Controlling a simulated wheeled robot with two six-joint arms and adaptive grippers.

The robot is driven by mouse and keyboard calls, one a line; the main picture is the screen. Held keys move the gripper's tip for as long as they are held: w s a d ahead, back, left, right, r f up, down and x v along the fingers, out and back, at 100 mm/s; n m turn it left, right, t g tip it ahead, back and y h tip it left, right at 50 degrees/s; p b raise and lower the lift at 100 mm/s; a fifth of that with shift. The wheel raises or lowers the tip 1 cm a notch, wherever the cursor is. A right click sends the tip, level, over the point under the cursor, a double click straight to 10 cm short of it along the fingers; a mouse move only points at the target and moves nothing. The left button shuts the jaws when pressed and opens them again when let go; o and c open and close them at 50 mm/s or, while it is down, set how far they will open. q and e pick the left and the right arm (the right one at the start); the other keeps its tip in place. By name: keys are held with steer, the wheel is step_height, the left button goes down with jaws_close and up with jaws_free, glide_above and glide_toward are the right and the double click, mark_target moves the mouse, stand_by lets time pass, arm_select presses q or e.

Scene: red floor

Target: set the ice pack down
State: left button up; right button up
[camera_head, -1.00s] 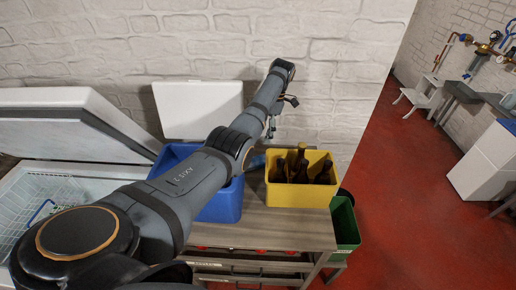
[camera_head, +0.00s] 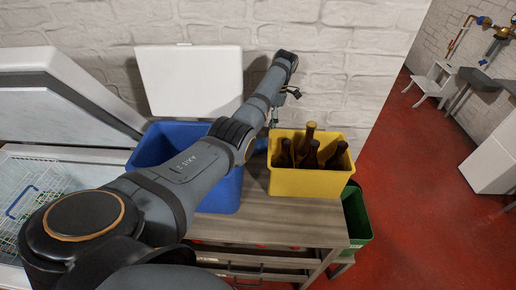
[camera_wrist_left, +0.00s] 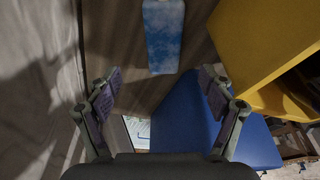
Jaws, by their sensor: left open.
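The ice pack (camera_wrist_left: 163,38) is a flat, mottled blue and white slab. In the left wrist view it lies on the brown table top, between and beyond the spread fingers of my left gripper (camera_wrist_left: 160,80). The fingers are apart and empty, and neither touches the pack. In the head view only a small light-blue part of the ice pack (camera_head: 262,145) shows, between the blue bin and the yellow crate. There my left gripper (camera_head: 271,118) hangs down behind my forearm, partly hidden. My right gripper is not in view.
A blue bin (camera_head: 226,192) stands left of the pack and a yellow crate (camera_head: 306,183) with several brown bottles stands right. The front of the wooden table (camera_head: 270,225) is bare. A green bin (camera_head: 357,220) stands below at right. An open chest freezer (camera_head: 85,165) is at left.

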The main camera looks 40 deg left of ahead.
mark_target(259, 144)
arm_select(q)
steer(key=x, duration=0.4)
steer(key=shift+s+p, duration=0.15)
steer(key=shift+p, duration=0.25)
steer(key=shift+f, duration=0.25)
steer(key=p+x, duration=0.1)
steer(key=x, duration=0.3)
steer(key=shift+s+d+f+p, duration=0.1)
steer(key=shift+s+f+p, duration=0.15)
steer(key=shift+f+p, duration=0.15)
steer(key=shift+f, duration=0.15)
steer(key=c, duration=1.4)
